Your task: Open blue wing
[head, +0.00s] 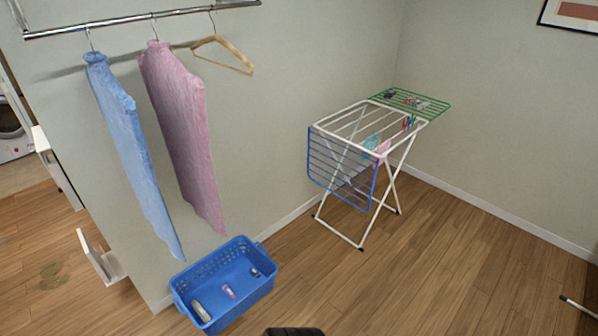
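The blue wing (342,169) is a barred panel on the near left end of the white drying rack (338,233). It hangs down steeply from the rack's top edge. The green wing (412,103) at the far end stands out roughly level. The rack stands on crossed white legs near the wall corner. No gripper can be made out. Only a dark, cut-off part shows at the bottom middle edge, and I cannot tell what it is.
A blue basket (224,287) with small items stands on the floor at lower left. Floor in front of the rack is clear.

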